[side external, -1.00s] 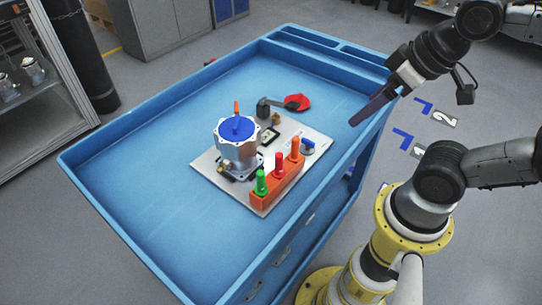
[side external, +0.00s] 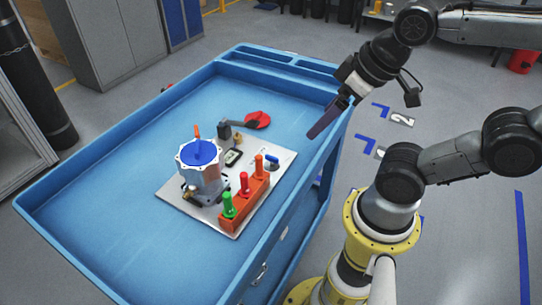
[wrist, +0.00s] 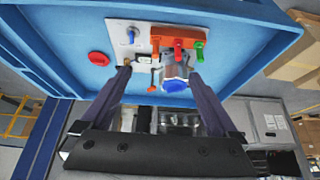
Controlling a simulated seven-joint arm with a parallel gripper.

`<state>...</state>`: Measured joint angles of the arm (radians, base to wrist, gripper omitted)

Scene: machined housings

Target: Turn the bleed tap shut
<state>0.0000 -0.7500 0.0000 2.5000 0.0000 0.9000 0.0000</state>
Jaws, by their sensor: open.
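Brass fittings show low on the housing and near the plate's back edge (side external: 238,137). I cannot tell for sure which part is the bleed tap, nor its setting. My gripper (side external: 326,120) is open and empty, in the air near the cart's right edge, apart from everything. In the wrist view its fingers (wrist: 161,76) spread wide.
A red round piece (side external: 257,120) with a dark body lies behind the plate. A small gauge (side external: 234,156) lies on the plate. The blue cart's (side external: 95,225) left part is clear.

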